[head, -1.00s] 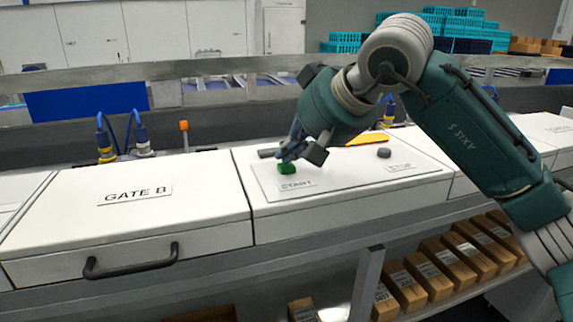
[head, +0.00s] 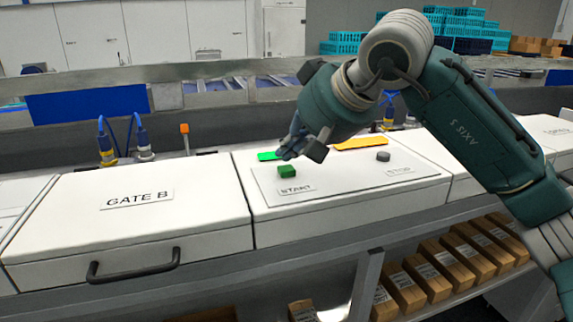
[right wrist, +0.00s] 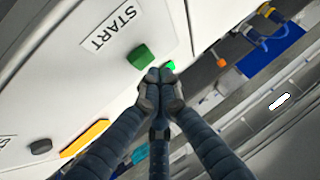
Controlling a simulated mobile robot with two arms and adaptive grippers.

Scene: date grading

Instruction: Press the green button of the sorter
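The green button (head: 287,171) stands on the white sorter panel (head: 350,181) above a START label (head: 297,188). It also shows in the right wrist view (right wrist: 141,56). A flat strip behind it glows bright green (head: 267,156). My right gripper (head: 286,153) is just above and behind the button, apart from it. In the right wrist view its fingertips (right wrist: 160,76) are together with nothing between them. My left gripper is out of view.
A dark grey button (head: 383,156) by a STOP label (head: 399,169) is at the right of the panel, with an orange strip (head: 362,143) behind. A GATE B lid (head: 130,215) with a black handle (head: 133,265) is at the left.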

